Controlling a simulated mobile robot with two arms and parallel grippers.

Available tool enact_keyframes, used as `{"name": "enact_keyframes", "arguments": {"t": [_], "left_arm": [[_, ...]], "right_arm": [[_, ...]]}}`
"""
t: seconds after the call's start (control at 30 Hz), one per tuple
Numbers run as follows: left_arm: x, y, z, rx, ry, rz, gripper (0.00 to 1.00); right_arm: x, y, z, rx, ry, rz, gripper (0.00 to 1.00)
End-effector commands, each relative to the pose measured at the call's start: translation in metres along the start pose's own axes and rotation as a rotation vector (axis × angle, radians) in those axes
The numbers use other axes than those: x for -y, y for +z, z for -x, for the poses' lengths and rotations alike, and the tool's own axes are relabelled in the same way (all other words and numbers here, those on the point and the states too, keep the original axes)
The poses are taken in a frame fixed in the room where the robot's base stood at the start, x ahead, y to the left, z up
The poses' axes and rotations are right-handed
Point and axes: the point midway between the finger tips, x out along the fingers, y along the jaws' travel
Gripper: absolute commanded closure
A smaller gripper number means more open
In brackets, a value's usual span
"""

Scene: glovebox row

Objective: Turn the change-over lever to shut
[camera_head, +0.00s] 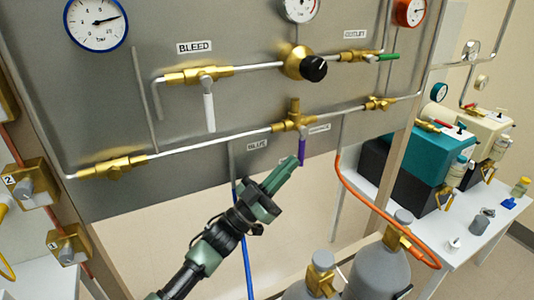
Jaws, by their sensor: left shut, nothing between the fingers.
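The lever with a purple handle (302,152) hangs down from a brass valve (293,120) in the middle of the lower pipe on the grey panel. I take it for the change-over lever. A label reading BLUE (257,147) is to its left and a smaller label (319,128), hard to read, is to its right. My left gripper (290,165) comes up from below, its green fingers shut and empty. Its tips are just below and left of the purple handle; I cannot tell if they touch it. The fingers cover part of another label. My right gripper is out of view.
The BLEED valve has a white lever (209,112) pointing down. The OUTLET valve has a green lever (389,57). A black knob (314,68) sticks out above. An orange hose (375,205), a blue hose (246,265) and grey cylinders (378,270) are below. A bench (483,240) stands at right.

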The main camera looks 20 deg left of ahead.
Motion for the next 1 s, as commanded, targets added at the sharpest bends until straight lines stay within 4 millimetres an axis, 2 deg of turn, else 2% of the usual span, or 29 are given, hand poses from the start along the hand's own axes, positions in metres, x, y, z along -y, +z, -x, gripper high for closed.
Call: {"name": "enact_keyframes", "arguments": {"t": [0.3,0.83,1.0], "left_arm": [[-0.002,0.009,-0.005,0.002,0.000,-0.001,1.00],[-0.002,0.009,-0.005,0.002,0.000,0.000,1.00],[-0.002,0.011,0.005,0.004,0.000,0.000,1.00]], "right_arm": [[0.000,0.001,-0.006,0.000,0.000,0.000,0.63],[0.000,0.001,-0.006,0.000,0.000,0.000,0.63],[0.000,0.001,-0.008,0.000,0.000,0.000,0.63]]}}
